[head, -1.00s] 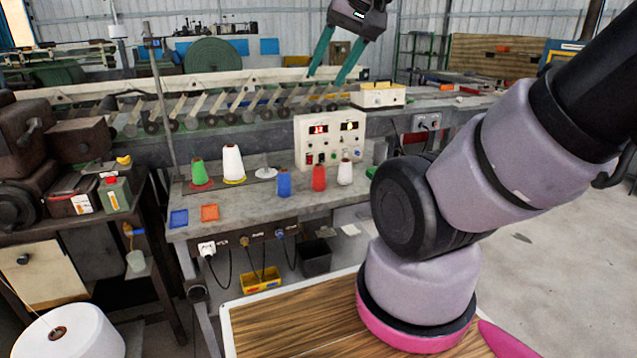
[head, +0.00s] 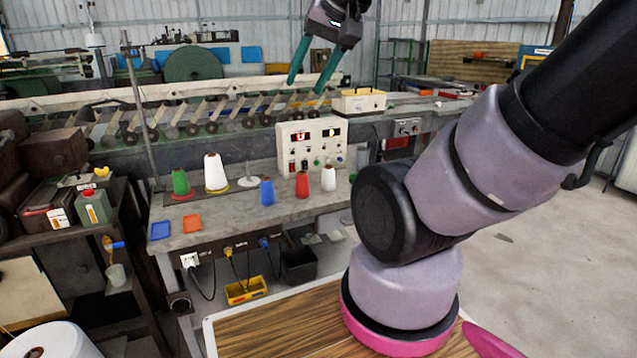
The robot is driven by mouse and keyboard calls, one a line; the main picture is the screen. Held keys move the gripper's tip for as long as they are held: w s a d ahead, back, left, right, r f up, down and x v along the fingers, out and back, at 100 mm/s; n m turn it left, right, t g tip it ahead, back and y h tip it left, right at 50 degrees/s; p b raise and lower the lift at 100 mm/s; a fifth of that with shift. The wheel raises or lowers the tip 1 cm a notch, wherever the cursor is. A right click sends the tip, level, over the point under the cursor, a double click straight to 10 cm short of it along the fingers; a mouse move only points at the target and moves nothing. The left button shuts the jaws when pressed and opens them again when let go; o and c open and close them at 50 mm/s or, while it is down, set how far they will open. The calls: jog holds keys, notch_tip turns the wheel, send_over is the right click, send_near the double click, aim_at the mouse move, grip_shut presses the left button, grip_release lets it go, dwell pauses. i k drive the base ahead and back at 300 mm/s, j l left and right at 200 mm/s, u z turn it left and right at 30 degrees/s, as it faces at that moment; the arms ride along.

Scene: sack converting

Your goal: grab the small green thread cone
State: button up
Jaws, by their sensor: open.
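The small green thread cone (head: 181,183) stands upright on a red disc at the left of the grey workbench (head: 235,222). A larger white cone (head: 215,173) stands just right of it on a yellow-edged base. My gripper (head: 307,90) hangs above and behind the bench, right of the green cone and well apart from it. Its two teal fingers are spread, with nothing between them.
Blue (head: 267,192), red (head: 302,185) and small white (head: 328,179) cones stand right of a white spindle disc (head: 247,181). A control box (head: 311,146) stands behind them. A tall metal post (head: 142,110) rises left of the green cone. Blue (head: 160,230) and orange (head: 192,223) trays lie in front.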

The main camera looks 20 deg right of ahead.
aim_at(180, 184)
jog(key=i+j, duration=0.2)
jog(key=j, duration=0.15)
jog(key=i+j+z, duration=0.15)
jog(key=i+j, duration=0.25)
jog(key=j, duration=0.25)
jog(key=i+j+z, duration=0.1)
jog(key=j, duration=0.25)
jog(key=i+j, duration=0.3)
jog(key=i+j+z, duration=0.15)
jog(key=j, duration=0.25)
